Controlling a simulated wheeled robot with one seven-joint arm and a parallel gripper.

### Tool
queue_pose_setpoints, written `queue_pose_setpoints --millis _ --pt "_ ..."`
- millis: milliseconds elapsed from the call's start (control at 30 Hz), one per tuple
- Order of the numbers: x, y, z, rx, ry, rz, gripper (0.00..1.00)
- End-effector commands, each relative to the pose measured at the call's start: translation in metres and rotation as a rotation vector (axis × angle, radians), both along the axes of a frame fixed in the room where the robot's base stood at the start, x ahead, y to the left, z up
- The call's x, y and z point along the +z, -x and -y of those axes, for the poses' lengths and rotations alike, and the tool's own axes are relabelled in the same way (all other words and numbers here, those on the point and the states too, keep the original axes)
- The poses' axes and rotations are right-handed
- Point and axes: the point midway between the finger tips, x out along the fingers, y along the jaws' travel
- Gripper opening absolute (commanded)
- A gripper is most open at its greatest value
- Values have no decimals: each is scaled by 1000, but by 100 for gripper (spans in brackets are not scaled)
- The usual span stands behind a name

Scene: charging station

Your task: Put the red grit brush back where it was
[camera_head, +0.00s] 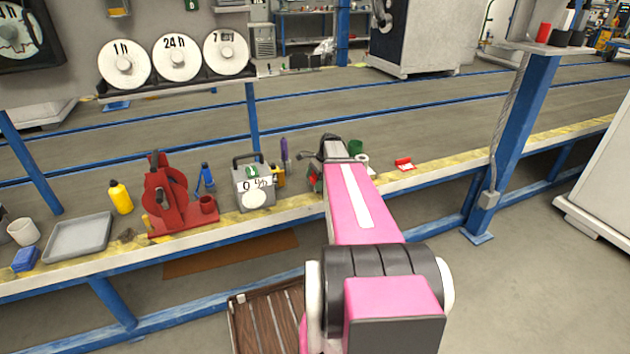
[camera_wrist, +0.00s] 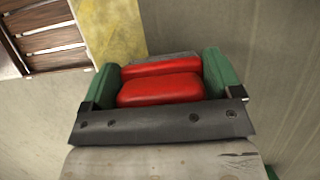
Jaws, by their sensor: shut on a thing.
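The red brush (camera_wrist: 160,90) sits between the green fingers of my gripper (camera_wrist: 160,76) in the wrist view. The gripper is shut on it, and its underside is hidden. In the camera_head view my pink arm reaches over the bench, and only a little of the gripper's green and red (camera_head: 316,178) shows at its left side. The arm hides most of the gripper and the brush there. I cannot tell whether the brush touches the bench.
The narrow bench (camera_head: 110,253) holds a grey tray (camera_head: 78,238), a red stand (camera_head: 168,198), a grey device with a dial (camera_head: 254,188), and a purple-handled tool (camera_head: 284,152). A red item with a white label (camera_head: 404,164) lies right of my arm. A blue post (camera_head: 515,140) stands farther right.

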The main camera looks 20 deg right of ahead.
Motion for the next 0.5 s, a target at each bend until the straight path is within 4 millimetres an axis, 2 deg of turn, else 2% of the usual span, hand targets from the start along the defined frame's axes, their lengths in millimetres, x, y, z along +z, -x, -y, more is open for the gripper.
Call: queue_pose_setpoints --millis 267,300,333,500 --pt "-2 0 0 0 0 0 62" --pt "-2 0 0 0 0 0 88" --pt "-2 0 0 0 0 0 98" --pt "-2 0 0 0 0 0 100"
